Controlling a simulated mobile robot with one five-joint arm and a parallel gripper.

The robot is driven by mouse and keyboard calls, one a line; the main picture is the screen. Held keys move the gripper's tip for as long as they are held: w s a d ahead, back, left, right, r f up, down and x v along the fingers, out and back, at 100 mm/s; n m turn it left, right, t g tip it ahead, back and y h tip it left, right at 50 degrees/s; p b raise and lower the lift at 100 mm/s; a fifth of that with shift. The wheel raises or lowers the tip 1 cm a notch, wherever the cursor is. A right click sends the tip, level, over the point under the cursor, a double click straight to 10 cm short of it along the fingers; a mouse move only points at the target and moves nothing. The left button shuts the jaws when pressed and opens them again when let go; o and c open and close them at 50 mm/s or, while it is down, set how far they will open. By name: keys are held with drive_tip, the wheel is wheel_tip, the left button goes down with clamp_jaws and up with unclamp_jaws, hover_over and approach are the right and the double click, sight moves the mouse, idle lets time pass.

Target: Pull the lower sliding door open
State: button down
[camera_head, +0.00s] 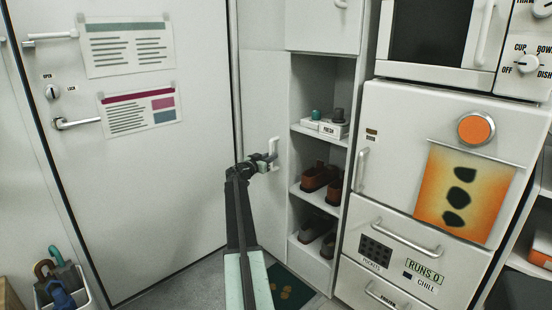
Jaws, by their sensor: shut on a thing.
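The lower door (261,105) is a white panel at the left of a tall white cabinet. It stands to the left of the cabinet's opening, and the shelves inside show. Its pale upright handle (274,153) is on the panel's face. My gripper (270,161) is shut on this handle, with my dark arm reaching up from the bottom of the view. The fingertips are small here, and the exact grip is hard to make out. The lower part of the panel is partly hidden behind my arm.
The open shelves hold a labelled white box (325,127) and brown shoes (317,177). A white fridge-like unit with drawers (400,245) stands close on the right. A white entry door (150,190) is on the left, with a bin of umbrellas (62,285) below.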

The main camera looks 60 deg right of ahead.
drive_tip(key=c, duration=1.3)
unclamp_jaws()
drive_tip(key=shift+r, duration=0.1)
drive_tip(key=shift+w, duration=0.1)
drive_tip(key=shift+a, duration=0.1)
drive_tip(key=a, duration=0.5)
drive_tip(key=w+a, duration=0.1)
drive_tip(key=a, duration=0.1)
drive_tip(key=shift+a, duration=0.35)
